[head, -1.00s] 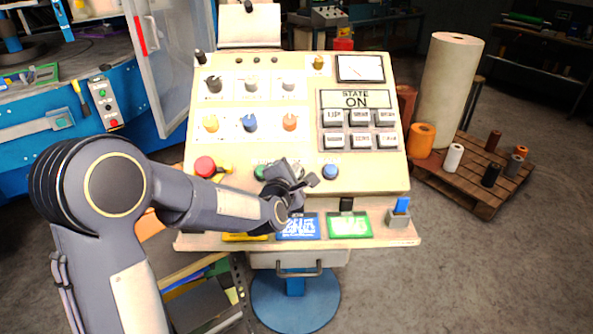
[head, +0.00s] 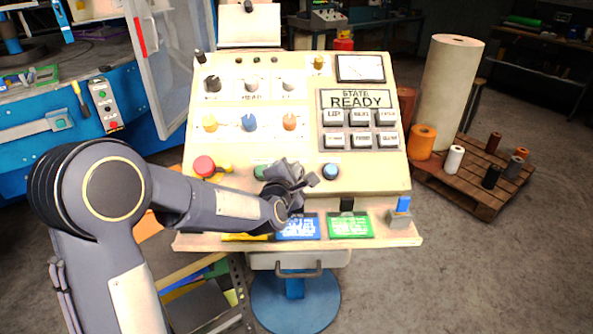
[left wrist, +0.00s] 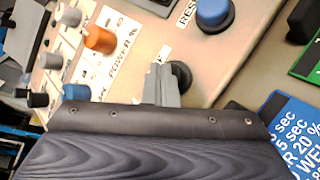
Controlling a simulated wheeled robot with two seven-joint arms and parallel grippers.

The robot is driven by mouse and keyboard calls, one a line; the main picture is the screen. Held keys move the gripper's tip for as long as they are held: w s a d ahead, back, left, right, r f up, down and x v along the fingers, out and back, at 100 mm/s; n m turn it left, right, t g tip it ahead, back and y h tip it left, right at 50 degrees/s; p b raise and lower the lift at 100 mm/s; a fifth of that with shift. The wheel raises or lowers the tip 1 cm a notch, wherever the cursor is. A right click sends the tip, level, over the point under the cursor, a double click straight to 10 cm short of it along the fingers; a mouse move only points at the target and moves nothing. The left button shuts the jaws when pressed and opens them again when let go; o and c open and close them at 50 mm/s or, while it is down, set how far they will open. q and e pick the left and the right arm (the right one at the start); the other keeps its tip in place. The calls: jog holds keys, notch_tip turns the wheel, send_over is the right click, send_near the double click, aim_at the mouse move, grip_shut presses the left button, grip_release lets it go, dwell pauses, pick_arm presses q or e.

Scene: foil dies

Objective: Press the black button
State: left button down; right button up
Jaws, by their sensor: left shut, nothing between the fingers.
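The black button (left wrist: 182,74) shows in the left wrist view, partly hidden behind the fingers of my left gripper (left wrist: 161,76). In the head view, my left gripper (head: 297,178) covers the place between the green button (head: 262,172) and the blue button (head: 331,171), so the black button is hidden there. The fingers are shut and empty. Their tips are right at the black button; I cannot tell whether they touch it. The panel display (head: 356,100) reads STATE READY.
A red button (head: 204,167) and several knobs sit on the sloped panel. A pallet (head: 470,196) with rolls stands at the right.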

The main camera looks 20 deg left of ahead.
dwell(0.3)
pick_arm(q)
jog(key=shift+s+d+r+p, duration=0.15)
jog(key=shift+s+r+p, duration=0.15)
jog(key=shift+s+r, duration=0.35)
jog(key=shift+w+r, duration=0.1)
jog(key=shift+w, duration=0.05)
jog(key=s+r, duration=0.1)
jog(key=s+r+p, duration=0.1)
jog(key=r+p, duration=0.1)
jog(key=r, duration=0.1)
jog(key=shift+s+d, duration=0.4)
dwell(0.4)
